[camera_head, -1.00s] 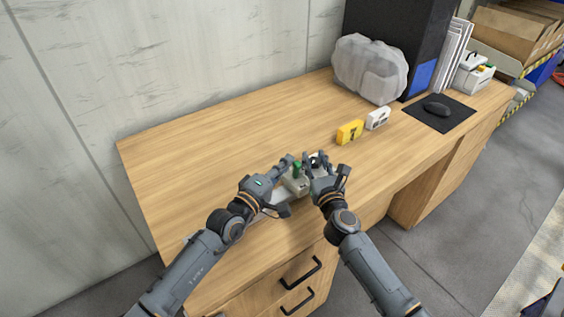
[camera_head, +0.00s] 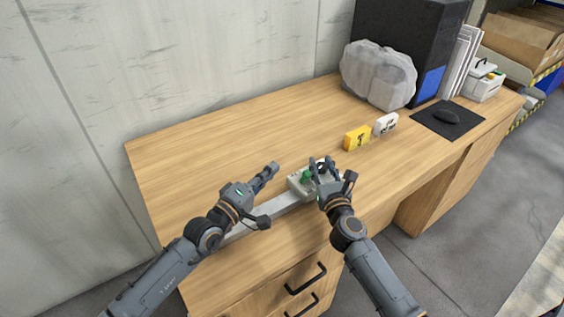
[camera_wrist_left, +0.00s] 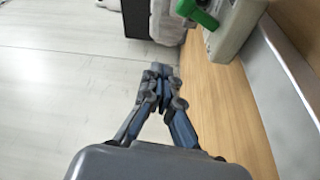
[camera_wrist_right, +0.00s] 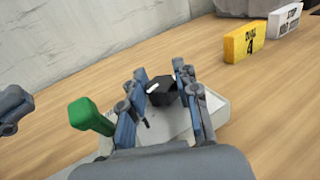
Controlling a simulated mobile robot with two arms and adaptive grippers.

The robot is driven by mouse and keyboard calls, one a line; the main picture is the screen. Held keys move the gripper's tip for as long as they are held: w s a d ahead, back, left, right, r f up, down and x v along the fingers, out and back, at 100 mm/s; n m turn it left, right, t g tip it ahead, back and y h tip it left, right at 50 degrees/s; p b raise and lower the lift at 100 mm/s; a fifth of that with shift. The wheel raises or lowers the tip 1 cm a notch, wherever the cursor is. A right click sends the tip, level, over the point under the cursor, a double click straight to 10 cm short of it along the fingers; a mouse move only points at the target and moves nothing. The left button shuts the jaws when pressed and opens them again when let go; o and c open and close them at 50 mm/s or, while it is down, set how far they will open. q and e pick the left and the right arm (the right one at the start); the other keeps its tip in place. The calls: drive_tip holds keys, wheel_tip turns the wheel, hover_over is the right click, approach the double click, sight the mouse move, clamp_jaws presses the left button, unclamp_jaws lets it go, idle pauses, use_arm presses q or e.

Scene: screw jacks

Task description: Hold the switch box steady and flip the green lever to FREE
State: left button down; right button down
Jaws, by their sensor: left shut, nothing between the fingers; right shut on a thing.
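The light grey switch box (camera_head: 294,182) sits near the front edge of the desk. Its green lever (camera_head: 306,177) leans in the right wrist view (camera_wrist_right: 90,115), and it also shows at the top of the left wrist view (camera_wrist_left: 198,12). I cannot read a FREE mark. My right gripper (camera_head: 320,166) is shut on the black knob (camera_wrist_right: 182,92) on top of the box, beside the lever. My left gripper (camera_head: 275,168) is shut and empty, above the desk to the left of the box, apart from the lever; its fingertips meet in the left wrist view (camera_wrist_left: 160,70).
A grey metal strip (camera_head: 283,204) runs left from the box along the desk (camera_head: 210,155). A yellow block (camera_head: 357,138) and a white block (camera_head: 386,124) stand to the right, before a translucent bag (camera_head: 378,75). The desk's left half is clear.

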use_arm(q)
drive_tip(key=v, duration=0.4)
drive_tip(key=shift+f, duration=0.1)
use_arm(e)
drive_tip(key=c, duration=0.9)
unclamp_jaws()
